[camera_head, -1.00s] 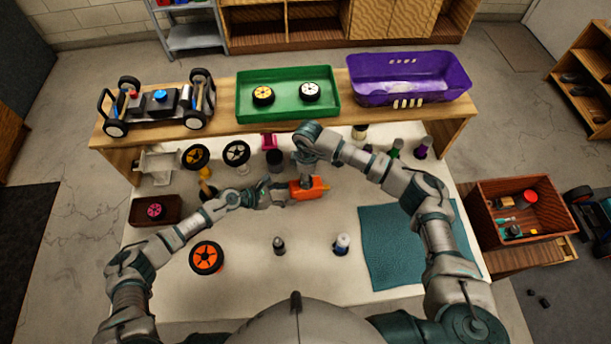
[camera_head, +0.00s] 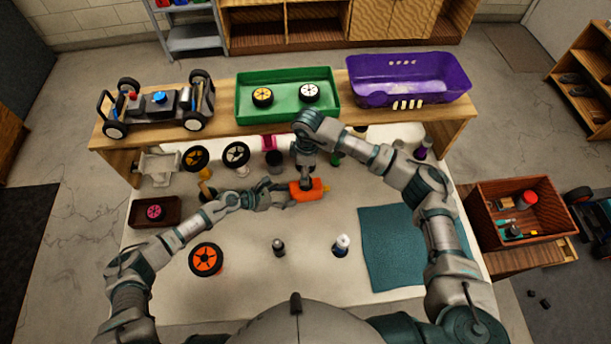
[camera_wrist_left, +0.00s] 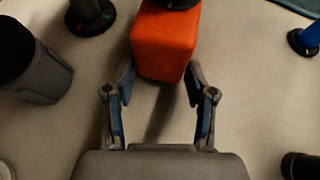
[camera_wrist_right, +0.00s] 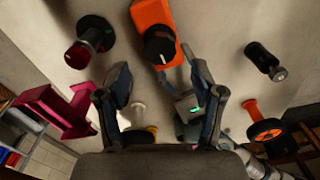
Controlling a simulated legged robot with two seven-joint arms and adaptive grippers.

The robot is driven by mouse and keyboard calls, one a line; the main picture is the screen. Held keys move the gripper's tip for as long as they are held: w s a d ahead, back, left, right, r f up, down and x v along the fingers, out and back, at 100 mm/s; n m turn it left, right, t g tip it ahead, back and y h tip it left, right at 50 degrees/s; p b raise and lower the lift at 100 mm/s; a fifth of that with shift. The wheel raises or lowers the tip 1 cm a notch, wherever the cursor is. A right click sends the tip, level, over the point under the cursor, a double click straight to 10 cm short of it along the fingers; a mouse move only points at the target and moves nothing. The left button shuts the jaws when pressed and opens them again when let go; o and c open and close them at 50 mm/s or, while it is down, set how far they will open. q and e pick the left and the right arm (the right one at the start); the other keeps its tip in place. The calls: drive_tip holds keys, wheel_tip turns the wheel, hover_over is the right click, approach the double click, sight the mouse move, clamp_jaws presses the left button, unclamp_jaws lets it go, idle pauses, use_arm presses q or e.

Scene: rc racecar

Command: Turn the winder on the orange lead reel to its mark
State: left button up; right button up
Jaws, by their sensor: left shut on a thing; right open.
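The orange lead reel (camera_head: 312,193) lies on the pale worktop near its middle. My left gripper (camera_head: 286,195) is shut on its left end. In the left wrist view the orange body (camera_wrist_left: 165,45) sits at the fingertips, with a dark round part at the top edge. My right gripper (camera_head: 307,174) is open and empty, above the reel and pointing down. In the right wrist view the black round winder (camera_wrist_right: 159,48) shows on the orange body, beyond the open fingers (camera_wrist_right: 164,82).
A black-and-orange wheel (camera_head: 206,258) and two small dark-based items (camera_head: 279,247) (camera_head: 341,245) stand on the worktop in front. A teal mat (camera_head: 395,245) lies to the right. A raised shelf behind holds a green tray (camera_head: 287,112) and a purple bin (camera_head: 410,90).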

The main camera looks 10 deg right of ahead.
wheel_tip(320, 180, up, 7)
drive_tip(key=shift+f, duration=0.15)
drive_tip(key=shift+w+d, duration=0.1)
use_arm(q)
drive_tip(key=o, duration=1.2)
drive_tip(key=shift+c, duration=0.2)
drive_tip(key=v, duration=1.1)
drive_tip(key=shift+a, duration=0.3)
drive_tip(key=shift+s+a+r, duration=0.15)
drive_tip(key=shift+a, duration=0.05)
